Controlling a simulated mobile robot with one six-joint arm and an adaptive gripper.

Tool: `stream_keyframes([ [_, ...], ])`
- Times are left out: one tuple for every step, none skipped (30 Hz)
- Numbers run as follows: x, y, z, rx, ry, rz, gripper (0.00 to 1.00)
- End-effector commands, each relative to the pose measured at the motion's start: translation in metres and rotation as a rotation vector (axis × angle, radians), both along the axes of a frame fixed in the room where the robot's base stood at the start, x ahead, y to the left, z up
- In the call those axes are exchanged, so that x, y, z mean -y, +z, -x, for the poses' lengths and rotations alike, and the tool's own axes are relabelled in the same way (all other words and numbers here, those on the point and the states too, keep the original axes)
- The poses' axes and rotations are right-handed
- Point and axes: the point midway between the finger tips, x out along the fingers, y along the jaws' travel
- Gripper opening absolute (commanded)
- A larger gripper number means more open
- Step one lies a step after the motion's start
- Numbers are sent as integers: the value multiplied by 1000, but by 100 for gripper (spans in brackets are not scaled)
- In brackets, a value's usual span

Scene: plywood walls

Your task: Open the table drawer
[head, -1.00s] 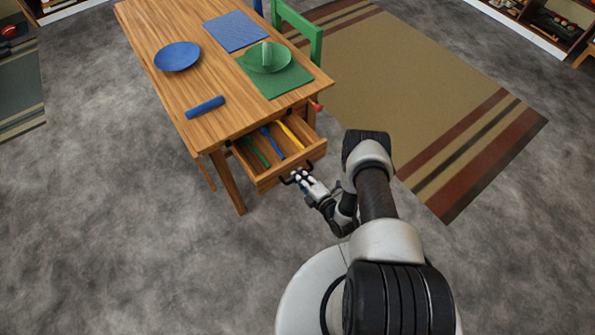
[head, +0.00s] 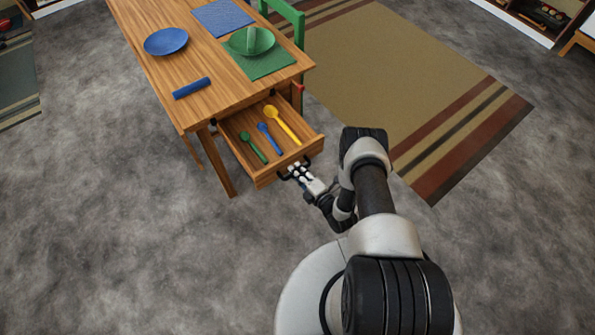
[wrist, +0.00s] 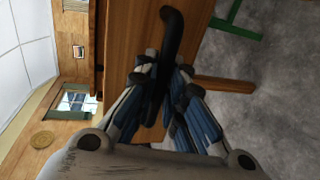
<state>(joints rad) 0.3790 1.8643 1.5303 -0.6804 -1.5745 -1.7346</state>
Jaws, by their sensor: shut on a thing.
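The wooden table (head: 150,62) stands at the upper left in the head view. Its drawer (head: 266,178) is pulled well out from the table's near end. Inside lie a green spoon (head: 254,147), a blue spoon (head: 270,137) and a yellow spoon (head: 283,124). My gripper (head: 292,174) is at the drawer's front, shut on the black handle (head: 307,161). In the wrist view the fingers (wrist: 162,88) close around the dark handle bar (wrist: 173,32), with the wooden drawer front (wrist: 120,40) behind.
On the tabletop are a blue plate (head: 166,41), a blue roll (head: 191,88), a blue mat (head: 223,18) and a green bowl (head: 265,42) on a green mat (head: 268,66). A green chair (head: 290,22) stands behind. Grey floor around the drawer is clear; a striped rug (head: 400,85) lies right.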

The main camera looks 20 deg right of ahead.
Motion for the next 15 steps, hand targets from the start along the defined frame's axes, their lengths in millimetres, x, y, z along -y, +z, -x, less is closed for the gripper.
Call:
stream_keyframes([
  [1, -1, 3, -4, -6, -4, 0],
  [1, -1, 3, -5, -6, -3, 0],
  [1, -1, 4, -5, -6, -3, 11],
  [1, -1, 4, -6, -6, -3, 13],
  [1, -2, 4, -6, -6, -3, 15],
  [1, -2, 3, -6, -6, -3, 18],
  [1, -2, 3, -6, -6, -3, 20],
  [1, -2, 3, -6, -6, -2, 22],
  [1, -2, 3, -6, -5, -2, 24],
  [1, -1, 3, -6, -5, -2, 26],
  [1, -2, 3, -5, -5, -3, 28],
  [1, -1, 2, -5, -5, -2, 30],
  [1, -1, 2, -5, -5, -2, 30],
  [1, -1, 2, -5, -4, -2, 30],
  [1, -1, 2, -5, -4, -2, 30],
])
